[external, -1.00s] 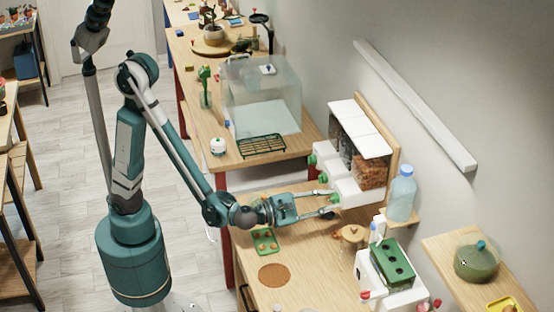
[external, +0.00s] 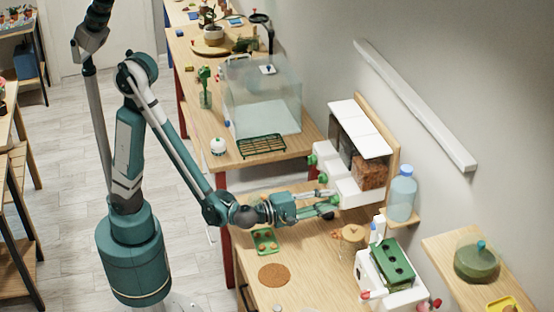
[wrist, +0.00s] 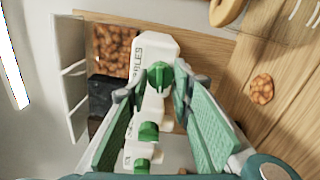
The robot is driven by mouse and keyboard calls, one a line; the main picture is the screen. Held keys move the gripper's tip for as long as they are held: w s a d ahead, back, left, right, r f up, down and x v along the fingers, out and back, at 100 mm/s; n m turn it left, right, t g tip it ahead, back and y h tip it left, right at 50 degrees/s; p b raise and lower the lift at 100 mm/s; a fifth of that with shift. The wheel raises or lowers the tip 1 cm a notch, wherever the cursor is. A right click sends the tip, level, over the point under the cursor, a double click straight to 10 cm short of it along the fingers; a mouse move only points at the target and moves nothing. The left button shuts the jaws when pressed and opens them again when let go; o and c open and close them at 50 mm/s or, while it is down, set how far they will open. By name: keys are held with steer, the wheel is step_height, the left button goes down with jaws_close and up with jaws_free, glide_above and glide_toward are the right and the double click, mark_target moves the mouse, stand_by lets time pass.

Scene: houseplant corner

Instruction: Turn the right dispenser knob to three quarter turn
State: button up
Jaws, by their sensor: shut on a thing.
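The fingers partly hide the knob in the external view. The middle knob (wrist: 148,131) and the far knob (wrist: 141,163) are green and untouched. The exact knob angle is hard to read.
A blue water bottle (external: 402,194) stands right of the dispenser. A green tray (external: 264,241) lies under my wrist.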

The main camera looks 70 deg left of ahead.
stand_by(0.4)
steer(key=o, duration=0.9)
steer(key=shift+s, duration=6)
